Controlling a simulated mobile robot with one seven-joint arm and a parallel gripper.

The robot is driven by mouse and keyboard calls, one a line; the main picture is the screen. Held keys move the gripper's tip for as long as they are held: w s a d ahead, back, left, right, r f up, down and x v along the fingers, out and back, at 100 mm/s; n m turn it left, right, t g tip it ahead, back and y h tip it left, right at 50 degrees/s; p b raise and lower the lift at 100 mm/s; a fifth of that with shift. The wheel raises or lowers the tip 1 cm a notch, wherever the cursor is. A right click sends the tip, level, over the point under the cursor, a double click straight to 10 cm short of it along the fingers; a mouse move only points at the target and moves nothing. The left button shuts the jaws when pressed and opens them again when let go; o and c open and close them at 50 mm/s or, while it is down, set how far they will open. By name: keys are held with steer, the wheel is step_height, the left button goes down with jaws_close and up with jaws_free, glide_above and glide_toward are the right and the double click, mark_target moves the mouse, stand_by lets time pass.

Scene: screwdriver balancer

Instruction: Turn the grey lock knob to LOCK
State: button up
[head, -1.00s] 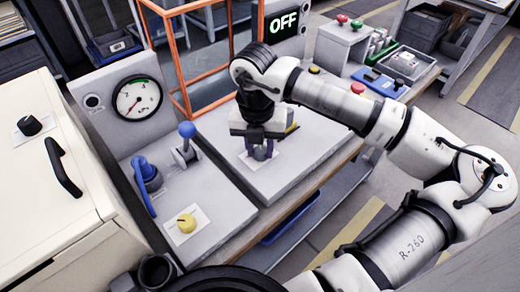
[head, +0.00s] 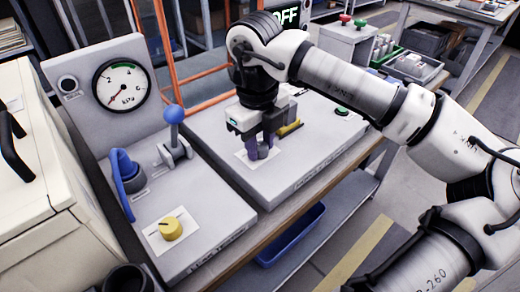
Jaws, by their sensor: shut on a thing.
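The grey lock knob (head: 262,151) stands on a white label plate on the grey panel (head: 230,185) in the middle of the head view. My gripper (head: 262,146) points down over it, with its purple-grey fingers on either side of the knob. The fingers are shut on the knob and hide most of it. The LOCK marking cannot be read, and the knob's exact angle is hidden.
A yellow knob (head: 171,228), a blue-balled lever (head: 174,114) and a blue handle (head: 122,170) are on the left panel. A gauge (head: 122,84) stands behind. A yellow bar (head: 290,129) lies close beside my gripper. The sign (head: 285,17) is partly hidden.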

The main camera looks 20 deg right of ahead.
mark_target(260, 149)
steer(key=n+b, duration=0.2)
steer(key=n, duration=0.4)
steer(key=shift+n, duration=0.3)
stand_by(0.4)
steer(key=o, duration=1)
steer(key=shift+r, duration=0.1)
steer(key=r, duration=0.9)
steer(key=r+p, duration=0.1)
steer(key=r, duration=0.3)
steer(key=shift+s+a+r, duration=0.2)
steer(key=shift+s+r, duration=0.05)
steer(key=shift+r, duration=0.1)
